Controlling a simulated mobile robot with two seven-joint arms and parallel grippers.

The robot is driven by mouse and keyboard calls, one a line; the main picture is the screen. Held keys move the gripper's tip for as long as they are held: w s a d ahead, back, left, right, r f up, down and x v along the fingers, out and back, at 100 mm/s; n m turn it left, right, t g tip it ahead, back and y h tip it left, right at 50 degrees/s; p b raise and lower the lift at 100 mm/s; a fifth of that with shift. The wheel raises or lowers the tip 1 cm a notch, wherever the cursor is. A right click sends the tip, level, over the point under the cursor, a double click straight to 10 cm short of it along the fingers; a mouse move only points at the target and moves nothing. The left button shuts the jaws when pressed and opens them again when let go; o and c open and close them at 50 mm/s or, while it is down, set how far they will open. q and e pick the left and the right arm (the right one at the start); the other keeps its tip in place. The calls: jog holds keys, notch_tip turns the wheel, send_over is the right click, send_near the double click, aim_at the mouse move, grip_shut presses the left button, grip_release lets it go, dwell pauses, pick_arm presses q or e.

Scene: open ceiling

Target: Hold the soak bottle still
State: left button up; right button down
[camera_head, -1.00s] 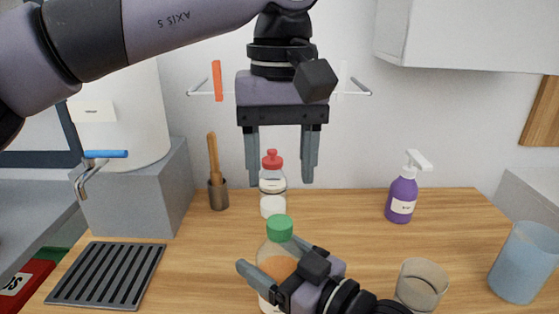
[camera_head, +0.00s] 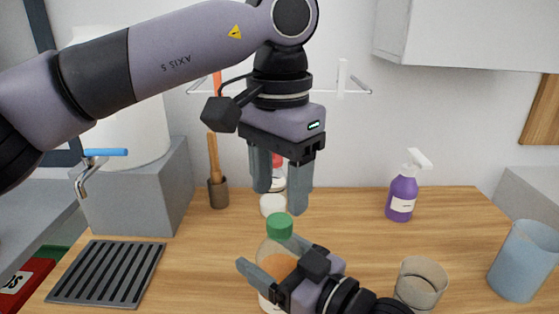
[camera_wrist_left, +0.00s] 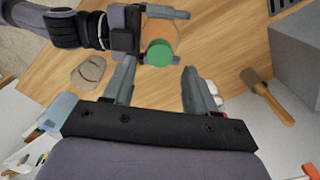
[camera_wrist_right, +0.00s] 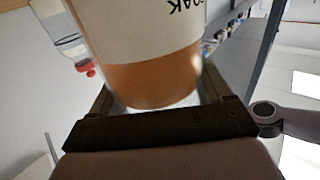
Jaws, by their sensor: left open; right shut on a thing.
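The soak bottle (camera_head: 278,264), clear with orange contents and a green cap, stands on the wooden counter. My right gripper (camera_head: 265,256) is shut around its body from the right; the right wrist view shows a pale label with partly visible lettering on the bottle (camera_wrist_right: 150,75). My left gripper (camera_head: 280,200) is open and empty, pointing down just above and behind the green cap in the head view. In the left wrist view the cap (camera_wrist_left: 160,52) shows beyond the open fingers, apart from them.
A red-capped bottle (camera_head: 277,161) is partly hidden behind my left gripper. A drain rack (camera_head: 105,273) and a wooden-handled tool in a holder (camera_head: 218,192) are left.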

aim_at(279, 220)
pick_arm(q)
jog(key=shift+f, duration=2.35)
grip_shut()
